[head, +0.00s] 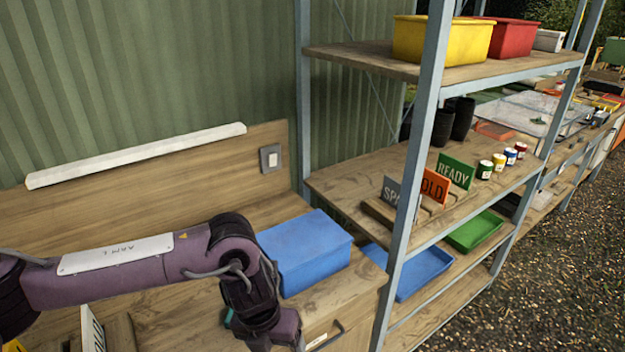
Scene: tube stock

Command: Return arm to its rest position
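My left arm (130,268), purple with a white "ARM L" label, reaches in from the left over the wooden bench. Its wrist (255,292) bends down in front of a blue box (305,250). The end of the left gripper runs to the bottom edge of the head view, and its fingertips do not show. I cannot tell whether it holds anything. A small bit of green shows beside the wrist; what it is cannot be told. My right arm and gripper are out of view.
A metal-framed shelf (420,140) stands right of the bench, with yellow (440,42) and red (510,38) bins, READY (455,172) and other signs, several small jars, and blue (425,272) and green (472,232) trays. A partly hidden sign (92,330) stands at lower left. Gravel lies at right.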

